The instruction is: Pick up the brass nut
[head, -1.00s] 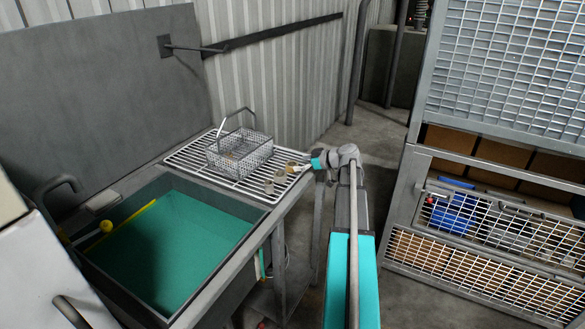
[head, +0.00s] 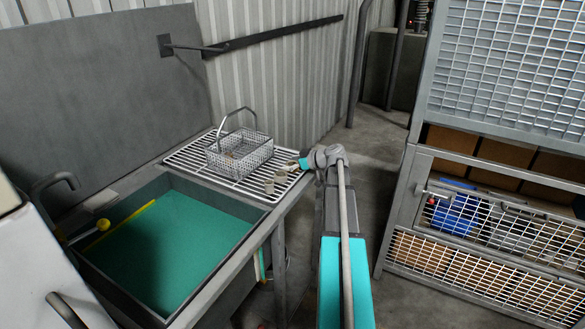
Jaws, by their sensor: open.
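A white wire drying rack (head: 190,158) lies on the bench behind the teal-floored basin. Several small tan, round pieces stand in a row along its right edge; the front one (head: 269,187) and the one behind it (head: 281,177) show clearly. They are too small to tell which, if any, is the brass nut. My gripper (head: 296,164) is open at the back end of this row, over the rack's right edge. Its fingers are tiny here, and the gap between them cannot be made out. Something brownish shows inside the wire basket, too blurred to name.
The wire basket (head: 238,155) with a raised handle stands on the rack, left of the row. The basin (head: 170,245) is in front, with a yellow-handled tool (head: 104,225) at its left. A mesh cage (head: 490,190) stands right; floor between is clear.

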